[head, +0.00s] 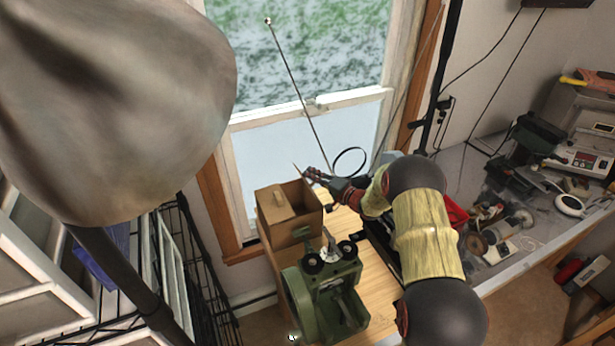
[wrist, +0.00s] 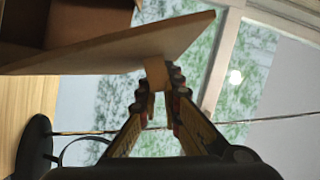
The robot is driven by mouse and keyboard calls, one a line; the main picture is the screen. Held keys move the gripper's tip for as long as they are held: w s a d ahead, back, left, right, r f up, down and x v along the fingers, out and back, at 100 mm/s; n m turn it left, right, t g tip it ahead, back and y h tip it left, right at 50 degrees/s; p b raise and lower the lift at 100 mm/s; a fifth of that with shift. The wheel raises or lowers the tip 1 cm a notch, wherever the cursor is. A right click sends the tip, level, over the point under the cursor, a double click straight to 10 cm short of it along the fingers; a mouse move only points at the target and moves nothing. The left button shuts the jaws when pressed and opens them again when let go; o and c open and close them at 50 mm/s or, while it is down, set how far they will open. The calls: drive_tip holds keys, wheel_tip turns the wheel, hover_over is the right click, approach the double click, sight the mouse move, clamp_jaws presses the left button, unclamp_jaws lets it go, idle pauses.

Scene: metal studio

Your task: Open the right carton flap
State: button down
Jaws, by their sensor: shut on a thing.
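A brown cardboard carton (head: 285,236) stands on the wooden table below the window in the head view. A lighter panel (head: 279,206) shows at its top left. My gripper (head: 311,174) is at the carton's upper right edge. In the wrist view, a flat brown flap (wrist: 125,48) slants up to the right from the carton (wrist: 70,22). The fingers of my gripper (wrist: 158,84) are closed on a small tab at the flap's edge. The flap stands out from the carton's dark inside. My arm and the view angle hide part of the right side in the head view.
A green machine (head: 328,290) stands on the wooden table (head: 377,325) just in front of the carton. A thin rod and a black ring (head: 350,161) are near my gripper. A cluttered grey bench (head: 520,250) lies to the right.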

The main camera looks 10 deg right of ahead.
drive_tip(key=shift+w+d+f+m+t+y+b, duration=0.2)
drive_tip(key=shift+d+m+t+b, duration=0.25)
drive_tip(key=shift+d+m, duration=0.5)
drive_tip(key=shift+w+d+f+m+t+y+b, duration=0.15)
drive_tip(key=shift+d+m+t+y+b, duration=0.3)
drive_tip(key=shift+m, duration=0.95)
drive_tip(key=shift+w+d+f+m+t+y+b, duration=0.1)
drive_tip(key=shift+w+d+f+m+t+b, duration=0.15)
drive_tip(key=shift+d+m+b, duration=0.55)
drive_tip(key=shift+s+d+m, duration=0.1)
drive_tip(key=shift+m, duration=0.35)
drive_tip(key=shift+r, duration=0.1)
drive_tip(key=c, duration=2.2)
unclamp_jaws()
drive_tip(key=shift+o, duration=1)
